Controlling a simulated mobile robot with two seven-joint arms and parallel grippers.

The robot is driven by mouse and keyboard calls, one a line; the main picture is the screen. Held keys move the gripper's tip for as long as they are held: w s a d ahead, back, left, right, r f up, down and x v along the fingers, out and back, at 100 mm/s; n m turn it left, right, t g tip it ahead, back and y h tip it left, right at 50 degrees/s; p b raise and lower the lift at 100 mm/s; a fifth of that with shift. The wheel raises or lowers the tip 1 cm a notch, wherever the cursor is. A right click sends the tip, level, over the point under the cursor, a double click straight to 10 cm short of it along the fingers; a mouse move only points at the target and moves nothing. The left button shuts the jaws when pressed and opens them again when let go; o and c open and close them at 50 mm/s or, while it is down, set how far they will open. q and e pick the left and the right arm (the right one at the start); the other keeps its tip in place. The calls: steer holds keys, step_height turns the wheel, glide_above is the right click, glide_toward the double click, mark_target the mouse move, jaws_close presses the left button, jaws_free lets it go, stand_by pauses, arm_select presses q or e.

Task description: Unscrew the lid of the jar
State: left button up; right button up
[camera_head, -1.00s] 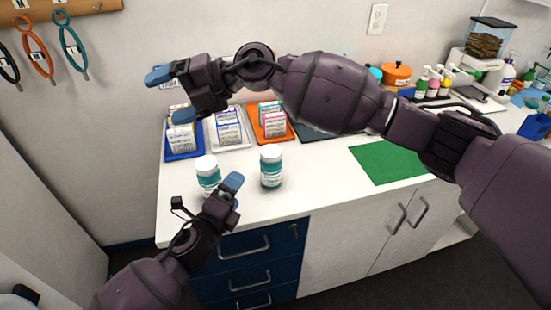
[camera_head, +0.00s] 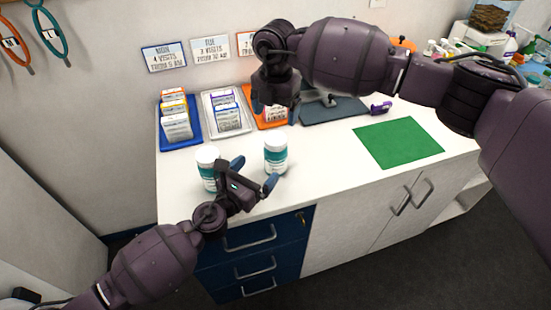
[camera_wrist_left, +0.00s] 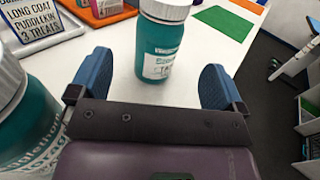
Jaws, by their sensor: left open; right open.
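Two teal jars with white lids stand upright on the white counter. The right jar (camera_head: 275,158) is ahead of my left gripper (camera_head: 254,174); in the left wrist view this jar (camera_wrist_left: 160,45) shows between the open fingers, a little beyond their tips, its lid cut by the top edge. The left jar (camera_head: 207,170) stands beside my left gripper, outside the fingers, and is large at the left wrist view's edge (camera_wrist_left: 25,125). My right gripper (camera_head: 275,108) is open and empty, fingers down, above the counter behind the right jar, partly covering the orange tray (camera_head: 268,122).
A blue tray (camera_head: 192,139) and a white tray (camera_head: 239,126) with packets stand at the back left under wall signs. A green mat (camera_head: 398,142) lies clear on the right. A dark mat (camera_head: 335,112) and a purple item (camera_head: 380,108) are behind it. Drawers are below the counter.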

mark_target(276, 148)
arm_select(q)
steer(key=x, duration=0.9)
steer(key=shift+w+d+r, duration=0.1)
steer(key=shift+w+d, duration=0.1)
steer(key=shift+w, duration=0.1)
